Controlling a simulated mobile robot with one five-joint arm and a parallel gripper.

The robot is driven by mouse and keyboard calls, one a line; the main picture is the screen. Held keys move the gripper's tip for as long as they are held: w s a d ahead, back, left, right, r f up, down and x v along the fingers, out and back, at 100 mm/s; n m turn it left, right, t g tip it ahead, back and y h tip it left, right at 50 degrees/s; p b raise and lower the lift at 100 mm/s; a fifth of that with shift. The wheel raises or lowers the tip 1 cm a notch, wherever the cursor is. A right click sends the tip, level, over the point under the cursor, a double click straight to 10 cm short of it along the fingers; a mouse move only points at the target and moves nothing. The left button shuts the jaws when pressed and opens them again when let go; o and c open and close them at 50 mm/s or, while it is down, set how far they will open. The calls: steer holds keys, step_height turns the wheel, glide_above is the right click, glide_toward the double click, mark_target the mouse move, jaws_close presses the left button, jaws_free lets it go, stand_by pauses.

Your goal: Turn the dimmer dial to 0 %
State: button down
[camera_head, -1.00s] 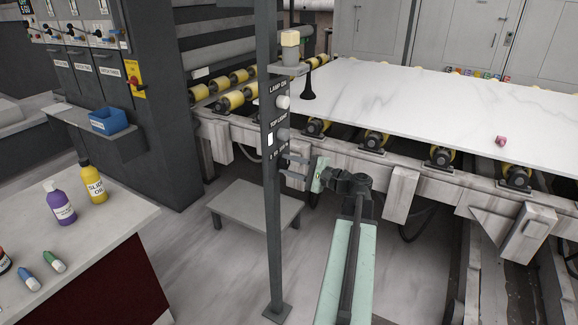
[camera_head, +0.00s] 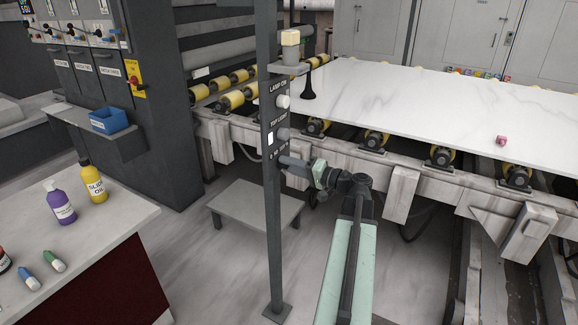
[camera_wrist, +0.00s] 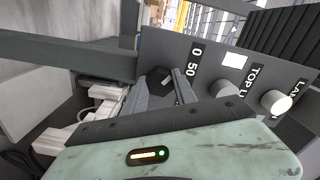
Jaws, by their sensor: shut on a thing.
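The dimmer dial (camera_wrist: 159,76) is a small dark knob beside the "0 50" lettering on the dark panel in the wrist view. My gripper (camera_wrist: 163,82) has its two grey fingers on either side of the dial and is shut on it. In the head view my gripper (camera_head: 287,162) reaches left to the lower part of the panel post (camera_head: 272,215); the dial cannot be made out there. The dial's exact setting cannot be read, as the fingers cover part of it.
Above the dial on the post are the "TOP LIGHT" knob (camera_head: 283,134) and the "LAMP ON" knob (camera_head: 283,101). A roller conveyor carrying a white stone slab (camera_head: 430,100) stands behind. A low grey platform (camera_head: 255,208) lies behind the post.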

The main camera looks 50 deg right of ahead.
steer(key=shift+a+f+n, duration=0.1)
steer(key=shift+n, duration=0.6)
steer(key=c, duration=1)
jaws_free()
steer(key=v, duration=0.8)
steer(key=shift+w, duration=0.1)
